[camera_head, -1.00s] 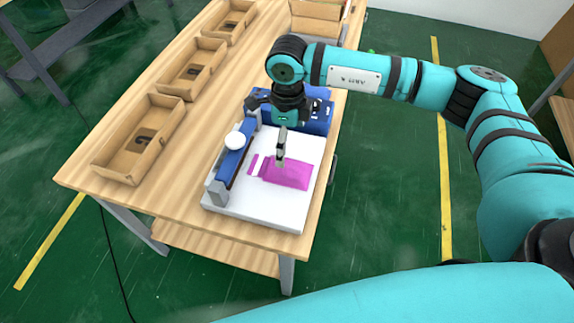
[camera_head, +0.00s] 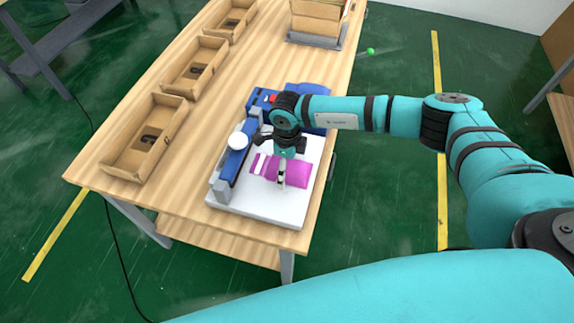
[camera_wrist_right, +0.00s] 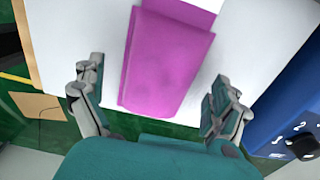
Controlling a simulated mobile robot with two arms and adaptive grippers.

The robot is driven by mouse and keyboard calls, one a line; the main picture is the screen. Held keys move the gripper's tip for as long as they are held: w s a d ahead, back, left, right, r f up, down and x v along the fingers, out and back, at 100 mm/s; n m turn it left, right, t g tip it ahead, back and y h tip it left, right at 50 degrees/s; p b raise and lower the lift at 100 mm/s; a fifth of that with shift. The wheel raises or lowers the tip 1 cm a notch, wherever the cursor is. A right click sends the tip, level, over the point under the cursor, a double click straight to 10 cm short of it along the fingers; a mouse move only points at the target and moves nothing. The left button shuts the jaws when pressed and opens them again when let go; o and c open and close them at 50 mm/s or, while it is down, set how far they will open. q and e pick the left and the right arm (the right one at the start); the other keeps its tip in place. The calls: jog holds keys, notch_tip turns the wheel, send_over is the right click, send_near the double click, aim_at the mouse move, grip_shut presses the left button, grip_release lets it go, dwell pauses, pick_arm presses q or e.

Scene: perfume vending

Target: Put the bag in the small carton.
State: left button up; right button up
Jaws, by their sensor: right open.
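The magenta bag (camera_head: 288,171) lies flat on the white plate (camera_head: 262,207) of a sealing machine on the wooden table. My right gripper (camera_head: 281,180) points down over it and covers part of it. In the right wrist view, the bag (camera_wrist_right: 170,60) lies between the two spread fingers of my right gripper (camera_wrist_right: 155,90), with gaps on both sides. The gripper is open and holds nothing. A cardboard carton (camera_head: 318,16) stands on a grey stand at the far end of the table; the picture's top edge cuts it. My left gripper is out of view.
Bare tabletop lies between device and carton.

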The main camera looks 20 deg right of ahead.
jog(key=c, duration=1.5)
jog(key=shift+r, duration=0.15)
